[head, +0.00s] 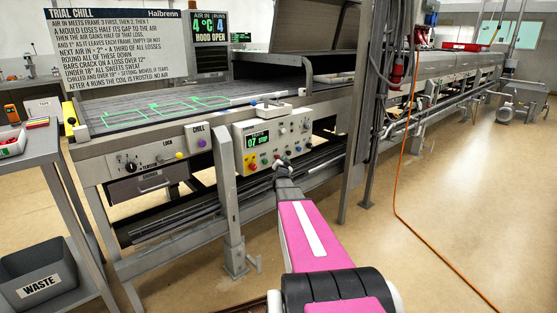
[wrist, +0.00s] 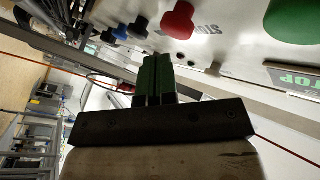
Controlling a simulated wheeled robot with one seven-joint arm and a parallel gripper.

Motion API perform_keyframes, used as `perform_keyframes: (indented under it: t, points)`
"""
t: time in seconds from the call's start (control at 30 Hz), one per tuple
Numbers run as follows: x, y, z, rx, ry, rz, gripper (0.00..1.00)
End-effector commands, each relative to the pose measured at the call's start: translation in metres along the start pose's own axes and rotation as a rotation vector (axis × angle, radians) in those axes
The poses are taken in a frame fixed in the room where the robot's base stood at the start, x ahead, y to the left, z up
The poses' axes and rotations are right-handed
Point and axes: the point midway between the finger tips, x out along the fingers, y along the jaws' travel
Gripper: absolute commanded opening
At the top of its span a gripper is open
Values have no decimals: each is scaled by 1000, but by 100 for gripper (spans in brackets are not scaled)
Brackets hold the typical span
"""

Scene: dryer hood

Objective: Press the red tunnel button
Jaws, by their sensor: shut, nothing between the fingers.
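A red rounded button (wrist: 178,20) stands out from the white control panel (wrist: 225,35) at the top of the wrist view. Part of a printed label shows beside it. My gripper (wrist: 157,75) is shut and empty, with its dark green fingers together. Its tips appear just below the red button in the wrist view, with a visible gap in the picture; I cannot tell the depth. In the head view my gripper (head: 279,164) is at the lower front of the same panel, and my arm and gripper partly cover its lower buttons.
A large green button (wrist: 293,18) is right of the red one in the wrist view; blue (wrist: 121,32) and black (wrist: 139,27) knobs are to the left. The panel's display (head: 258,140) reads 07 STOP. A grey post (head: 227,200) stands left of my arm.

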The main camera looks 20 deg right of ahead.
Motion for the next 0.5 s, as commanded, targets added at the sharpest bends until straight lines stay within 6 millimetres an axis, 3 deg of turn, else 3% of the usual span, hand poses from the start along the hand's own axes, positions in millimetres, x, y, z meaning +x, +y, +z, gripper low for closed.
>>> perform_keyframes:
  t: [0.5]
  points:
    - [-24, 16, -17, 1, 0, 1, 0]
